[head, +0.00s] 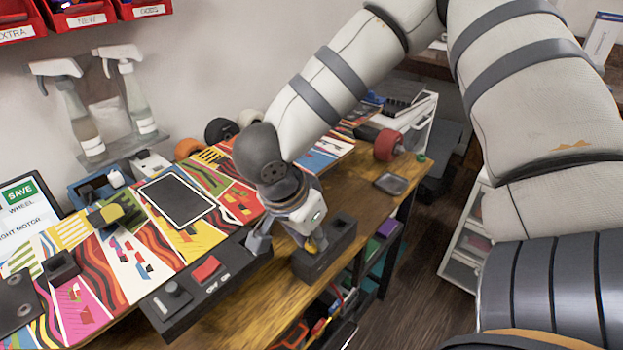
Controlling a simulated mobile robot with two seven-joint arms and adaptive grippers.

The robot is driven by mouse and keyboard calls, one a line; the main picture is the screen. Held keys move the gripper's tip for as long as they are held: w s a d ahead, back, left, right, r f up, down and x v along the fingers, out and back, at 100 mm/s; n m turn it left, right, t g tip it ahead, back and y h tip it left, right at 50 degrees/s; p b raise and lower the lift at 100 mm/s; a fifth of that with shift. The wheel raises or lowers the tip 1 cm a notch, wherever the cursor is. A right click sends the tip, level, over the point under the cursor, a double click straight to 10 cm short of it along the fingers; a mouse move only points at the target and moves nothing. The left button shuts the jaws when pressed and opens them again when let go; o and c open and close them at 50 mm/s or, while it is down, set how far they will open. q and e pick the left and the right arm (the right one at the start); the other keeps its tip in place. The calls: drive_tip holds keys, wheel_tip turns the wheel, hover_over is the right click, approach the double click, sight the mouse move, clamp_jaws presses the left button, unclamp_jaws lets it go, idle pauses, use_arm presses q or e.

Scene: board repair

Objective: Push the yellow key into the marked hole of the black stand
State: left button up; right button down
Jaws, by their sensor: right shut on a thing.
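The black stand (318,265) is a dark block near the front edge of the wooden table. A hole shows in its top at the right end. My right gripper (311,245) points down over the left part of the stand and is shut on the yellow key (313,243). Only a small yellow bit of the key shows between the fingers. I cannot tell whether its tip is inside a hole or just above the stand. The gripper hides that part of the stand's top, and I see no clear marking. My left gripper is not in view.
A colourful skateboard deck (75,300) lies along the table. A black control box (205,285) with a red button (206,269) sits left of the stand. A small grey tray (390,183) lies on the table to the right. Spray bottles (130,90) stand by the wall.

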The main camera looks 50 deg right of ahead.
drive_tip(key=c, duration=1.1)
unclamp_jaws()
drive_tip(key=shift+r, duration=4.5)
